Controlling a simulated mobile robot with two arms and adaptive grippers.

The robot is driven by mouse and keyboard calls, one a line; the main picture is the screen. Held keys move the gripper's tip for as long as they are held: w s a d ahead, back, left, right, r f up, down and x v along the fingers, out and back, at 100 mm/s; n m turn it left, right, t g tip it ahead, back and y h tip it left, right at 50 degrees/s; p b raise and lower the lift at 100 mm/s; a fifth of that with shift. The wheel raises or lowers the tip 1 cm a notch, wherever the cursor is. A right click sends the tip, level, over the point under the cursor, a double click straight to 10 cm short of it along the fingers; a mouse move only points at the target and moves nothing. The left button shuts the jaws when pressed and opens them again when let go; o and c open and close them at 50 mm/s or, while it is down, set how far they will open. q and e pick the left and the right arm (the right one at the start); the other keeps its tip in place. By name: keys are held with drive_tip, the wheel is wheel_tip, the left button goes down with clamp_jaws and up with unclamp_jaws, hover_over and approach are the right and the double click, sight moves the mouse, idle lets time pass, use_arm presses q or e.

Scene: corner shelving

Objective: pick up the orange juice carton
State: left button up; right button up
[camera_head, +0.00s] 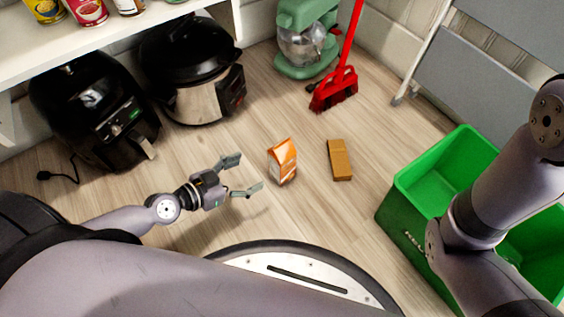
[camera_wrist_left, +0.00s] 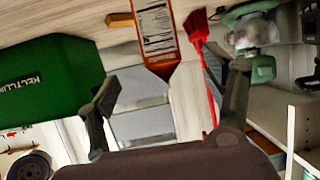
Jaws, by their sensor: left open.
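The orange juice carton (camera_head: 284,162), orange and white with a slanted top, stands on the wooden floor in the head view. My left gripper (camera_head: 245,175) is open and empty just left of the carton, its two fingers pointing towards it with a small gap. In the left wrist view, which looks upside down, the carton (camera_wrist_left: 156,38) shows its white printed label and orange edges beyond the open fingers of the left gripper (camera_wrist_left: 170,95). My right arm crosses the right side of the head view, but its gripper does not show.
A small brown box (camera_head: 340,160) is right of the carton. A green crate (camera_head: 400,222) stands at the right. A red broom (camera_head: 335,90), a green mixer (camera_head: 305,45) and a black and steel cooker (camera_head: 192,85) are behind. Bare floor surrounds the carton.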

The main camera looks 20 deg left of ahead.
sight(274, 162)
use_arm(q)
drive_tip(key=x, duration=0.7)
drive_tip(key=shift+w+d+p, duration=0.2)
drive_tip(key=shift+p, duration=0.2)
drive_tip(key=x, duration=0.5)
drive_tip(key=shift+w+d, duration=0.15)
drive_tip(key=shift+w, duration=0.2)
drive_tip(key=shift+c, duration=0.4)
drive_tip(key=c, duration=1)
